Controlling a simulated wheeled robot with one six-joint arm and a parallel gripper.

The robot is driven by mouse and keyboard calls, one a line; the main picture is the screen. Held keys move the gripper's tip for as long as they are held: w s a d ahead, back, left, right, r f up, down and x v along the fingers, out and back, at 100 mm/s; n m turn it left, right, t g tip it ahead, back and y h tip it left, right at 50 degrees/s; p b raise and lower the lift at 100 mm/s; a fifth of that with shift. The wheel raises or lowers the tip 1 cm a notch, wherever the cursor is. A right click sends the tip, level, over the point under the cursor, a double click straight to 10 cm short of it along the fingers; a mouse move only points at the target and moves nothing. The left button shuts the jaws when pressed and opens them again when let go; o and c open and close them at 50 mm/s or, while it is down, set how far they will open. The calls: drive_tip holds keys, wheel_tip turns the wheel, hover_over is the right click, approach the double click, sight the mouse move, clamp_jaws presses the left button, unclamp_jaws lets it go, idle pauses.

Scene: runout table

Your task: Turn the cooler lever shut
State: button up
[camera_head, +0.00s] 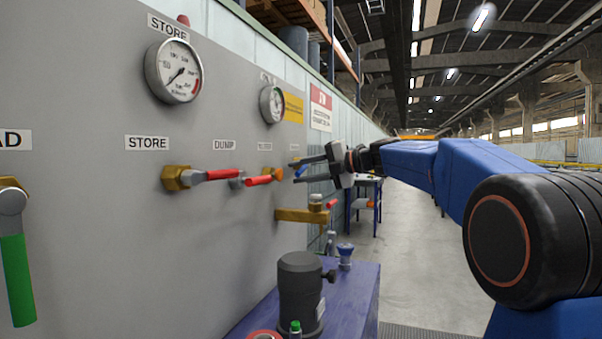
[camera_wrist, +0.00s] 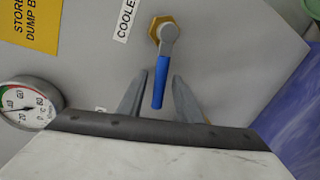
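The cooler lever (camera_wrist: 158,82) has a blue handle on a grey hub over a brass fitting (camera_wrist: 157,27). It sits on the grey panel beside a label that reads "COOLE", partly cut off. Its handle points down in the wrist view, roughly along the line of the label's writing. My gripper (camera_wrist: 158,98) is open, with one finger on each side of the handle's free end and visible gaps on both sides. I cannot tell how deep the handle lies between the fingers. In the head view my gripper (camera_head: 297,170) is at the panel, with a bit of the blue handle (camera_head: 300,172) showing.
Red-handled levers (camera_head: 222,175) and (camera_head: 259,180) stick out of the panel left of my gripper. A brass pipe piece (camera_head: 300,215) is below. A dark grey canister (camera_head: 300,285) stands on a purple bench (camera_head: 365,290). A gauge (camera_wrist: 30,103) is near the gripper. The aisle at right is clear.

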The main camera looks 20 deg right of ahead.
drive_tip(key=v, duration=1.7)
drive_tip(key=shift+d, duration=0.2)
drive_tip(key=c, duration=0.7)
drive_tip(key=shift+a+f+n, duration=0.15)
drive_tip(key=shift+a+n, duration=0.05)
drive_tip(key=shift+n, duration=0.3)
clamp_jaws()
drive_tip(key=w+a+f+n+h, duration=0.1)
drive_tip(key=w+a+n, duration=0.3)
drive_tip(key=n, duration=0.4)
drive_tip(key=w+a+f+n+g+h, duration=0.1)
drive_tip(key=w+a+f+n+h, duration=0.1)
drive_tip(key=a+n, duration=0.5)
drive_tip(key=shift+w+f+n+h, duration=0.3)
drive_tip(key=shift+w+f+n, duration=0.3)
drive_tip(key=shift+w, duration=0.5)
